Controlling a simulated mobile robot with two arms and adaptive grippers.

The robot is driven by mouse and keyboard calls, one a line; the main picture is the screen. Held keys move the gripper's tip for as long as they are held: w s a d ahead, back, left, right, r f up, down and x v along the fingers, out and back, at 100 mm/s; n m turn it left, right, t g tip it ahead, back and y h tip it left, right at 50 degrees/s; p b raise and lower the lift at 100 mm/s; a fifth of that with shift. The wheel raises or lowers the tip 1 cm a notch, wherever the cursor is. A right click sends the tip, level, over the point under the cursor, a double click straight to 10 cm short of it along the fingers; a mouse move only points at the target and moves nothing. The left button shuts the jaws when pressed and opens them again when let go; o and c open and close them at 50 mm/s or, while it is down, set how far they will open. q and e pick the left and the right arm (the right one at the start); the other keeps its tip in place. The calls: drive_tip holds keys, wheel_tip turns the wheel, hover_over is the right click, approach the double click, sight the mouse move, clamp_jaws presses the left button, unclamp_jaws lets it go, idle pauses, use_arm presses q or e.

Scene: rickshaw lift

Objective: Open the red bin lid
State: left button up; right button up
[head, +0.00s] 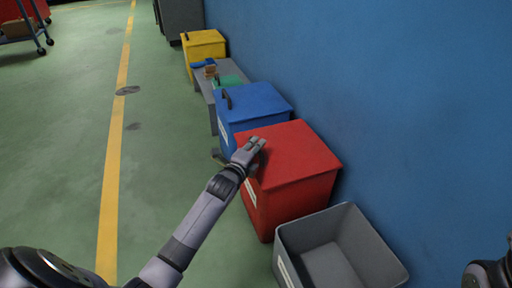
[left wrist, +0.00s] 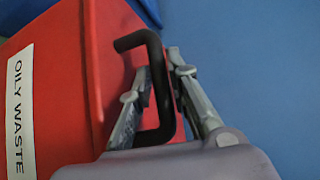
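The red bin (head: 295,165) stands against the blue wall, and its red lid lies closed on top. In the left wrist view the red bin (left wrist: 65,60) has a white "OILY WASTE" label and a black C-shaped handle (left wrist: 162,85). My left gripper (head: 257,145) is at the lid's front left edge, over the handle, which it hides in the head view. In the left wrist view the fingers of my left gripper (left wrist: 162,68) close in on both sides of the handle's bar and appear to touch it. My right gripper is out of view.
A grey open bin (head: 345,255) stands nearer than the red one. A blue bin (head: 255,105), a grey bench (head: 208,88) and a yellow bin (head: 204,45) stand farther along the wall. The green floor left of the bins is clear.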

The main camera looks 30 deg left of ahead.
use_arm(q)
clamp_jaws()
idle(0.3)
